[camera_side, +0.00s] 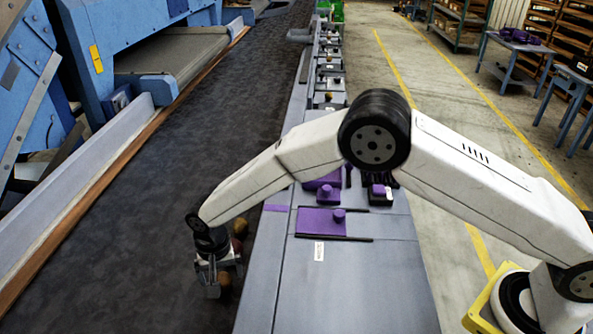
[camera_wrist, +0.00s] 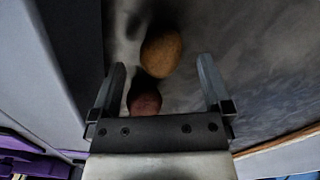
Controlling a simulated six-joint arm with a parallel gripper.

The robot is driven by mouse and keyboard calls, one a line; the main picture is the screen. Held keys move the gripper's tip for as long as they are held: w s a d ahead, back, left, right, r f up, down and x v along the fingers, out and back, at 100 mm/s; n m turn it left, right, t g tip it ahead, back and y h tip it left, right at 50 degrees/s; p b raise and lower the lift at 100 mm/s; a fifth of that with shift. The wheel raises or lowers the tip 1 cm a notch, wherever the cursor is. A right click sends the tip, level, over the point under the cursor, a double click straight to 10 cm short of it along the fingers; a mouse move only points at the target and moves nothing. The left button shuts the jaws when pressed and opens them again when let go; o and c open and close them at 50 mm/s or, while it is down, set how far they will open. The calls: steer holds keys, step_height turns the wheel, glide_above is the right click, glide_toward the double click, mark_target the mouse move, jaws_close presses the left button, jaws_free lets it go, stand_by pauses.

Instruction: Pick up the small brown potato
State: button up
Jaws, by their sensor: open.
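A brown potato (camera_wrist: 161,53) lies on the dark belt in the wrist view, in line with the gap between my fingertips. A smaller reddish potato (camera_wrist: 146,102) shows between the fingers, closer to the gripper's body. In the side view a brown potato (camera_side: 224,281) is right beside my gripper (camera_side: 212,288), partly hidden by it. My gripper (camera_wrist: 162,62) is open and pointed down at the belt, with nothing held. I cannot tell whether a finger touches either potato.
Two more potatoes, a yellowish one (camera_side: 240,227) and a reddish one (camera_side: 236,246), show behind my gripper near the belt's edge. The grey side panel (camera_side: 330,290) with purple parts (camera_side: 320,222) borders the belt (camera_side: 120,270) on the right. The belt to the left is clear.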

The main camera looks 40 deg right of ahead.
steer(key=shift+f, duration=1.05)
jaws_close()
